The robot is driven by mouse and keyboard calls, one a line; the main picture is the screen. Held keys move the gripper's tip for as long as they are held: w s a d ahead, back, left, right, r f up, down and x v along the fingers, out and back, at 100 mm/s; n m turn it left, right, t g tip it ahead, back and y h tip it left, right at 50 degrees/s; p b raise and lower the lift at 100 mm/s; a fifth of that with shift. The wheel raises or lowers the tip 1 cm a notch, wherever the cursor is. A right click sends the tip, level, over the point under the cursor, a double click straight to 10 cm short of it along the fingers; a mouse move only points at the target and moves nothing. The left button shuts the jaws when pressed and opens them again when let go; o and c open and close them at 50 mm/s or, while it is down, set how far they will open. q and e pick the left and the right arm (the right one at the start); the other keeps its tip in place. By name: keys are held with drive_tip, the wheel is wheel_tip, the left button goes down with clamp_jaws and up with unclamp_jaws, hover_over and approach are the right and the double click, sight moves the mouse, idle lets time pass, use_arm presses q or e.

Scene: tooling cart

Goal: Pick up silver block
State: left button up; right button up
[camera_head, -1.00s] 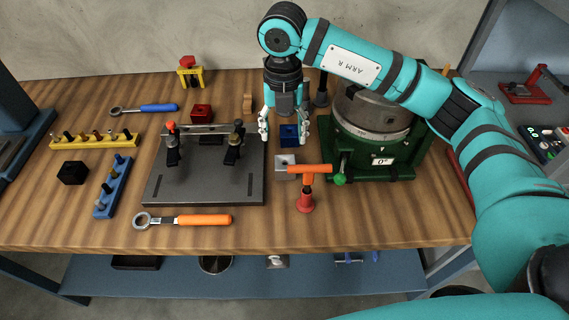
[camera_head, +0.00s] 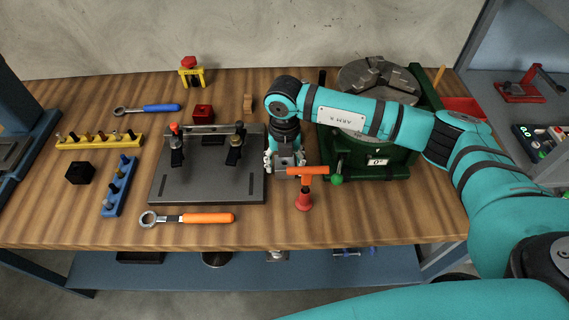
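The silver block (camera_head: 286,162) lies on the wooden bench, just right of the dark fixture plate. It is partly hidden under my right gripper. My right gripper (camera_head: 286,168) points down over it, with one finger to the left of the block and one to the right. The fingers look spread, and I see no clear grip on the block. My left gripper is not in view.
A red stand with an orange T-handle (camera_head: 304,185) is close to the gripper's right. The green-based chuck (camera_head: 370,165) stands behind it. The fixture plate (camera_head: 205,188) with clamps is at left. An orange-handled wrench (camera_head: 200,218) lies in front.

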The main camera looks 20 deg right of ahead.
drive_tip(key=c, duration=1.1)
drive_tip(key=shift+r, duration=0.1)
drive_tip(key=shift+c, duration=0.2)
